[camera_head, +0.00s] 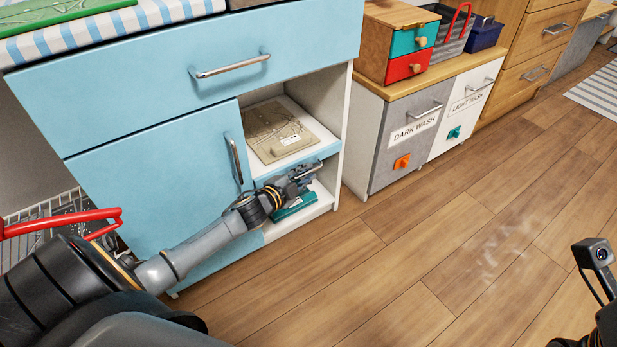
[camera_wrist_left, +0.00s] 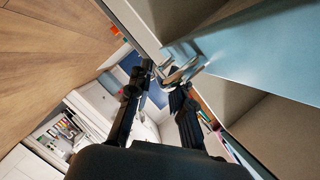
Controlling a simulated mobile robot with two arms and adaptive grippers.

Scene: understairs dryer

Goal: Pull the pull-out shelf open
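The pull-out shelf has a light blue front (camera_head: 265,183) with a metal handle (camera_head: 306,172), in the open right side of the blue cabinet. In the left wrist view the blue front (camera_wrist_left: 255,50) fills the upper right, and the handle (camera_wrist_left: 184,72) is just beyond the fingers. My left gripper (camera_head: 290,183) is at the front, close to the handle. Its fingers (camera_wrist_left: 163,82) are apart, so it is open. I cannot tell whether the handle lies between the fingertips. Of my right arm, only dark parts show at the lower right; its fingers cannot be made out.
A beige board (camera_head: 287,132) lies in the compartment above the blue front. A teal item (camera_head: 295,206) is on the bottom below it. The blue door (camera_head: 155,180) beside it is shut. A grey dark-wash bin (camera_head: 405,140) stands to the right. The wooden floor (camera_head: 400,270) in front is clear.

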